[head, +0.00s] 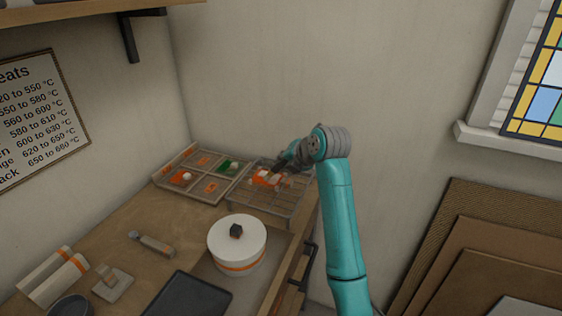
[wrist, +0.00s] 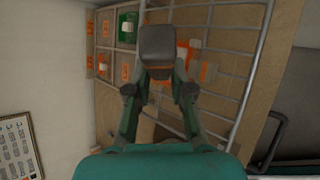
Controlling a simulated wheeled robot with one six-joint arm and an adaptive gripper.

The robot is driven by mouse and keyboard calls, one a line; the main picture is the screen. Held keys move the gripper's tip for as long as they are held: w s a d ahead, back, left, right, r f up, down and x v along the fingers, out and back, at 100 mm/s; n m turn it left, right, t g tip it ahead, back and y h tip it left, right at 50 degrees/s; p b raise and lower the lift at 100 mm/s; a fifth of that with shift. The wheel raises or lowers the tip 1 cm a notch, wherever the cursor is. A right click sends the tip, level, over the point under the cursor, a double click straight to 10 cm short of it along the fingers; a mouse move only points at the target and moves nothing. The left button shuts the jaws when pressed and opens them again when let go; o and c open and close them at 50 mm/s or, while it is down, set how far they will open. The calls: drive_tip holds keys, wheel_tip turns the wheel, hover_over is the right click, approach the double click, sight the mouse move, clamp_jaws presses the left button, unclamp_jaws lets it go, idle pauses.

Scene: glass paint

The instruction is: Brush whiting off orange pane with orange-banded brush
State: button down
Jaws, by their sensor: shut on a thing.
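The orange pane (head: 265,180) lies on the wire rack at the back of the bench, with white patches on it. In the wrist view the orange pane (wrist: 207,72) shows partly, to the right of my gripper's tip. My gripper (head: 280,164) is at the rack, over or beside the pane. In the wrist view my gripper (wrist: 158,72) is shut on a dark grey block-shaped thing (wrist: 157,42), which hides part of the pane. No orange band shows on it, so I cannot tell if it is the orange-banded brush. Contact with the pane cannot be told.
The wire rack (head: 262,203) stands beside a divided tray (head: 203,198) holding orange and green pieces. A white lidded pot (head: 238,246), a dark tray (head: 188,296), a grey hand tool (head: 152,244) and a small block-handled tool (head: 112,284) are nearer. Walls close off the back and left.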

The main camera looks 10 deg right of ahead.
drive_tip(key=shift+s+d, duration=0.8)
drive_tip(key=shift+d, duration=0.3)
drive_tip(key=shift+w+a+r, duration=0.2)
drive_tip(key=shift+w+a, duration=0.4)
drive_tip(key=shift+w, duration=0.4)
drive_tip(key=shift+w+a+r, duration=0.25)
drive_tip(key=shift+w+a, duration=0.35)
drive_tip(key=shift+w, duration=0.4)
drive_tip(key=shift+w+a+r, duration=0.2)
drive_tip(key=shift+w+a, duration=0.4)
drive_tip(key=shift+w, duration=0.4)
drive_tip(key=shift+f, duration=0.1)
drive_tip(key=shift+f, duration=0.3)
drive_tip(key=shift+f, duration=0.25)
drive_tip(key=shift+s+d, duration=0.15)
